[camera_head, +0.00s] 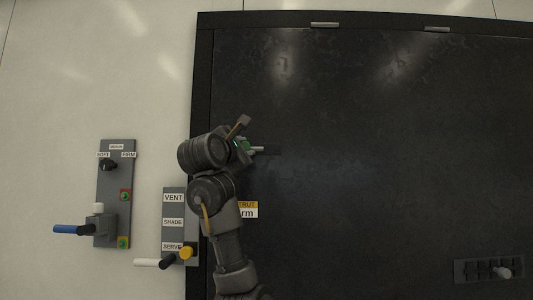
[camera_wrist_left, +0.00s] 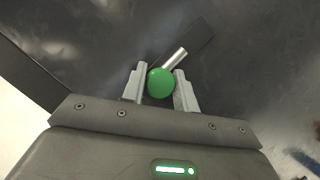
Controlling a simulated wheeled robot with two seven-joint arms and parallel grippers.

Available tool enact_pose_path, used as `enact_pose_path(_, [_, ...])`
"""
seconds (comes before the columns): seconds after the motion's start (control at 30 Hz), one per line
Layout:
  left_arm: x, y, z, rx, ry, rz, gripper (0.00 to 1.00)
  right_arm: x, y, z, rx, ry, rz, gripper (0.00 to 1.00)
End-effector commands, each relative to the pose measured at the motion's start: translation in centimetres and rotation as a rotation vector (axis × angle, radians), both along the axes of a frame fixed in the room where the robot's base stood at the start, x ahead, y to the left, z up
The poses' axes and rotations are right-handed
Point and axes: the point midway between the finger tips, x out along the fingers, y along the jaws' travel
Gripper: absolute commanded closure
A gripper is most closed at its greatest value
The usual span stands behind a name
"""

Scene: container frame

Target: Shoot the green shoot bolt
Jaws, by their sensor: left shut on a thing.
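The green shoot bolt shows in the left wrist view as a round green knob (camera_wrist_left: 160,84) with a silver rod (camera_wrist_left: 176,58) running up and right from it onto a dark plate. My left gripper (camera_wrist_left: 159,90) has its two pale fingers closed on either side of the knob. In the head view the left gripper (camera_head: 244,147) is at the left part of the black panel, and my wrist hides most of the knob. A short length of the bolt's rod (camera_head: 258,149) shows to the right of the gripper. My right gripper is not in view.
The black panel (camera_head: 370,120) fills the right side. Left of it, a grey control plate (camera_head: 115,185) carries a blue-handled lever (camera_head: 68,229). A labelled plate (camera_head: 173,208) has a white-handled lever (camera_head: 147,263), near my arm. A slotted plate (camera_head: 488,269) sits low right.

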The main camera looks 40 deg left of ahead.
Motion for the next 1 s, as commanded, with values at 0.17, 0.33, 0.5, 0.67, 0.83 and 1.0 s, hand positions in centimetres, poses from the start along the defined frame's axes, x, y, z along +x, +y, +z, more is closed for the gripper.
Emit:
enact_pose_path(0.17, [-0.2, 0.2, 0.0, -0.002, 0.000, 0.004, 1.00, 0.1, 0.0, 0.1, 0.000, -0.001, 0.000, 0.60])
enact_pose_path(0.33, [-0.1, 0.1, 0.0, -0.001, 0.000, 0.002, 0.52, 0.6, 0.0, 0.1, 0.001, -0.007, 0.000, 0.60])
enact_pose_path(0.5, [0.1, 0.0, 0.0, -0.001, 0.001, 0.000, 0.49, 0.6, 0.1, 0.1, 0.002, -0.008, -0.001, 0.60])
enact_pose_path(0.67, [-0.1, -0.1, -0.1, -0.001, 0.000, -0.001, 0.49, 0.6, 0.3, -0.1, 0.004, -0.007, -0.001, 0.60])
enact_pose_path(0.83, [-1.9, -0.7, -0.9, -0.001, -0.004, 0.002, 0.49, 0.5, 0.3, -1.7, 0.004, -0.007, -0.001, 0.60])
enact_pose_path(1.0, [-5.1, -1.9, -1.7, 0.000, -0.005, 0.003, 0.49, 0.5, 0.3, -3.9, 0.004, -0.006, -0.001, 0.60])
